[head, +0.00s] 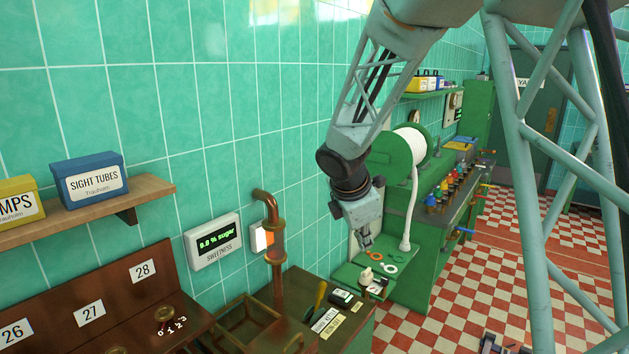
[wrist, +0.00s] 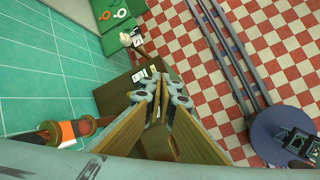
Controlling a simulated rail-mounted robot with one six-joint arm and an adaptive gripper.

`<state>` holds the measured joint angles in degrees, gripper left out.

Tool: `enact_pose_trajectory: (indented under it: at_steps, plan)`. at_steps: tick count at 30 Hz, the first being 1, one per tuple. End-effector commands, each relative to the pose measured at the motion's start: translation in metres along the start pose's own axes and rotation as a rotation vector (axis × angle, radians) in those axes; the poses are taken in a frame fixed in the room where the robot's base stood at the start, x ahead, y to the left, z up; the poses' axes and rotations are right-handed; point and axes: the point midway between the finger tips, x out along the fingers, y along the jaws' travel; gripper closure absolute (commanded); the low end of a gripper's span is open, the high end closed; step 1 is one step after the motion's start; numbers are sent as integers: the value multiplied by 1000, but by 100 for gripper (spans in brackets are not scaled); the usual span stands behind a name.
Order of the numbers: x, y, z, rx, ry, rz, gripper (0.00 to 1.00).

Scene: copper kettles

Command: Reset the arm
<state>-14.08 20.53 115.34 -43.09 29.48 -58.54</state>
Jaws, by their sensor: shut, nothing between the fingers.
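My arm hangs in front of the tiled wall in the head view, with my gripper (head: 367,243) pointing down. It is above the far end of the dark bench, near the green table. In the wrist view my gripper (wrist: 158,84) has its fingers together, with nothing held between them. Below it in that view are the dark bench top and the chequered floor.
A copper pipe (head: 272,240) rises from the dark bench (head: 345,338) beside a sweetness display (head: 213,241). A wooden tray (head: 247,318) sits on the bench.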

Motion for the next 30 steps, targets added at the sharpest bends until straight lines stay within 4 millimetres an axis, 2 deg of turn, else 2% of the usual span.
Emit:
enact_pose_trajectory:
  at_steps: [13,30]
  plan:
    - [-55,-66,34,324,1,-25,100]
    - [-116,-160,54,729,16,-61,100]
